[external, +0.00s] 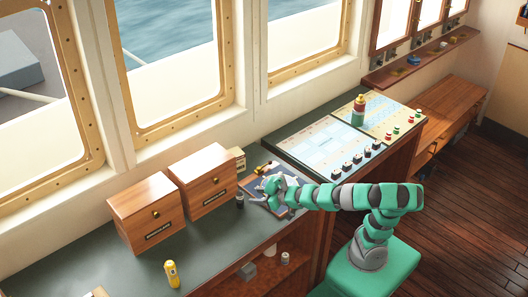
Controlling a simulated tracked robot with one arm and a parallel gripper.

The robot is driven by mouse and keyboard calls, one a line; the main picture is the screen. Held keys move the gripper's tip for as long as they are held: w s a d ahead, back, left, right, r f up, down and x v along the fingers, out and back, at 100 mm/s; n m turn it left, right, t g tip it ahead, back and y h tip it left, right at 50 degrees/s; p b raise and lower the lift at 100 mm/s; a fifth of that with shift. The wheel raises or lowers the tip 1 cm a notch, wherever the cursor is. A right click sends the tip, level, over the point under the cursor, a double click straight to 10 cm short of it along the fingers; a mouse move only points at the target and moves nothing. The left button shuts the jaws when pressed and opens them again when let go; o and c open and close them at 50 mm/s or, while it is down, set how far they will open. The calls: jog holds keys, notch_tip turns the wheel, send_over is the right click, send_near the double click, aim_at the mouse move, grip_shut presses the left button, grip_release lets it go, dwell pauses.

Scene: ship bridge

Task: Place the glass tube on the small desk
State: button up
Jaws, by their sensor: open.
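My gripper (262,199) is open, low over the dark blue mat (291,194) at the right end of the long green-topped counter (215,248). Small items lie around its fingers, but they are too small to name surely. A small dark cylinder (240,201) stands just left of the gripper, apart from it. I cannot make out a glass tube for certain; the gripper may hide it. A low wooden surface (447,108) at the right, beyond the control console, may be the small desk; its top looks mostly bare.
Two wooden drawer boxes (150,212) (203,180) stand along the window side. A yellow bottle (171,273) is near the counter's front edge. The counter's front left is mostly clear.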

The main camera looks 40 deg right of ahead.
jog(key=shift+v, duration=0.85)
jog(key=shift+w+r, duration=0.1)
jog(key=w+d+r+m, duration=0.1)
jog(key=w+d+r, duration=0.2)
jog(key=d+r, duration=0.2)
jog(key=w+d+r+t+h, duration=0.1)
jog(key=w+d+r, duration=0.3)
jog(key=r, duration=0.7)
jog(key=w+d+r+m+h, duration=0.1)
jog(key=w+d+r, duration=0.2)
jog(key=d+r, duration=0.5)
jog(key=shift+w+r+m, duration=0.25)
jog(key=shift+w+m, duration=0.05)
jog(key=shift+o, duration=0.4)
jog(key=s+d+r+m+t+h, duration=0.1)
jog(key=d+r+h, duration=0.1)
jog(key=d+r, duration=0.6)
jog(key=d, duration=0.4)
jog(key=shift+s+t+h, duration=0.25)
jog(key=shift+t+h, duration=0.05)
